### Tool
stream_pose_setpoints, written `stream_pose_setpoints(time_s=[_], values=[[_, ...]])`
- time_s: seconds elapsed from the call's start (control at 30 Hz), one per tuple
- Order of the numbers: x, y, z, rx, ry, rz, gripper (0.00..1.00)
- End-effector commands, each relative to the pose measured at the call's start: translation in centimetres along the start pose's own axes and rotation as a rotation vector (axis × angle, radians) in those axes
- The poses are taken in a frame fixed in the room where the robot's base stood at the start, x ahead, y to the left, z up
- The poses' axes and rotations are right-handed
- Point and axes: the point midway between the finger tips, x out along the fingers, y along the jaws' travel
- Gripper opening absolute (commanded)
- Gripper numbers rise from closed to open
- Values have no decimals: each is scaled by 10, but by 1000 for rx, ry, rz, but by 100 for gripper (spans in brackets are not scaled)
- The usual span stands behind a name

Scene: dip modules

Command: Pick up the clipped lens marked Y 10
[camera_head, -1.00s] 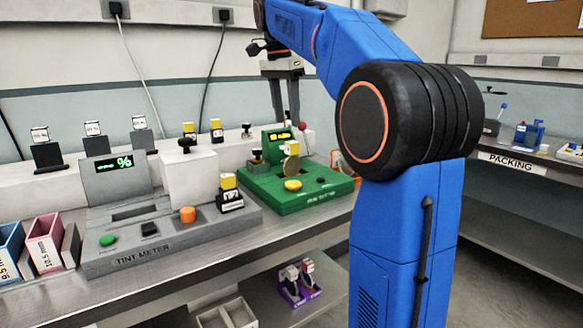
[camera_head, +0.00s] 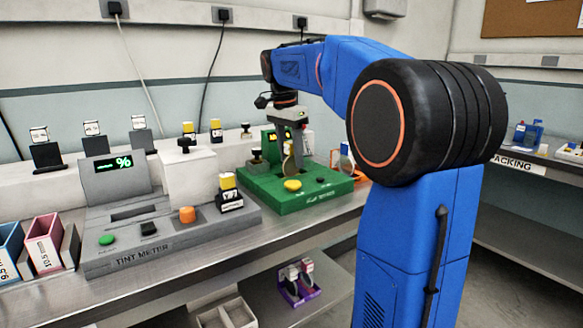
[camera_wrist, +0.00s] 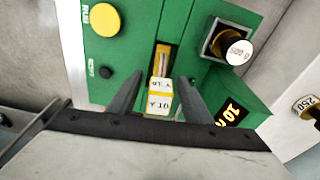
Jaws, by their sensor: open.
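The clipped lens marked Y 10 (camera_wrist: 159,101) stands upright in the slot of a green device (camera_wrist: 128,55). In the wrist view its white and yellow label lies between my two fingers. In the head view its round amber disc (camera_head: 289,167) shows above the green base, and its clip is largely hidden by my gripper. My gripper (camera_wrist: 160,84) is open, pointing down over the clip with a finger on each side. I cannot tell whether either finger touches it.
The green device has a yellow button (camera_head: 292,185) and a lit display (camera_wrist: 233,112). A holder with a black and white piece (camera_wrist: 236,52) stands close by. The grey tint meter (camera_head: 150,245) with a Y 2 clip (camera_head: 229,197) is to the left.

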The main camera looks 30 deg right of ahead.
Motion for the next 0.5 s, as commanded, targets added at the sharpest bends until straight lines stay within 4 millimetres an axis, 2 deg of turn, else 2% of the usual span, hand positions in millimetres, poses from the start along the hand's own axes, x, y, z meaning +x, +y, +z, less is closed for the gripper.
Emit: stream_pose_setpoints(time_s=[0.1, 0.37, 0.5], values=[[9, 0, 0, 0, 0, 0, 45], [10, 0, 0, 0, 0, -1, 45], [10, 0, 0, 0, 0, -1, 12]])
